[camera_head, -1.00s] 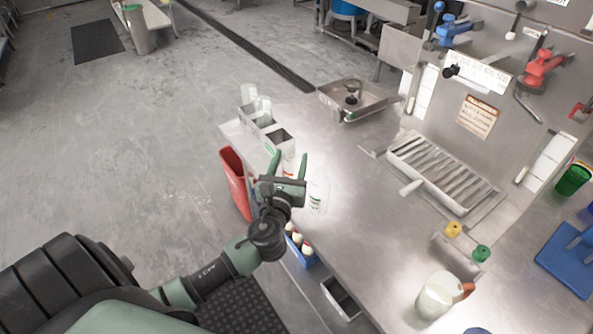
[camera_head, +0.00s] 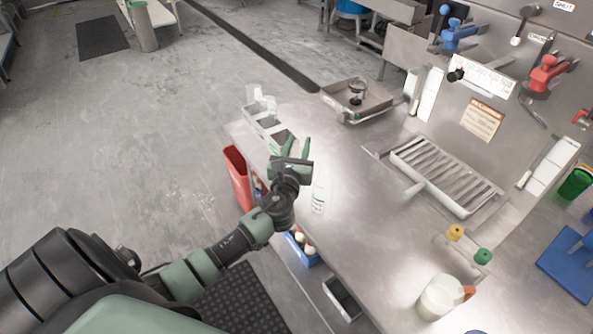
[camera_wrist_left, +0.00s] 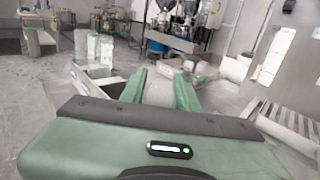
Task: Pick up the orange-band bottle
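White-topped bottles (camera_head: 303,241) sit in a blue bin below the counter edge, partly hidden. My right gripper is not in view.
A grey caddy (camera_head: 264,127) with clear containers stands beyond my left gripper. A red bin (camera_head: 238,178) hangs at the counter's left edge. A steel tray (camera_head: 356,100), a slatted grate (camera_head: 445,175) and a white jug (camera_head: 439,298) are farther right. The middle counter is clear.

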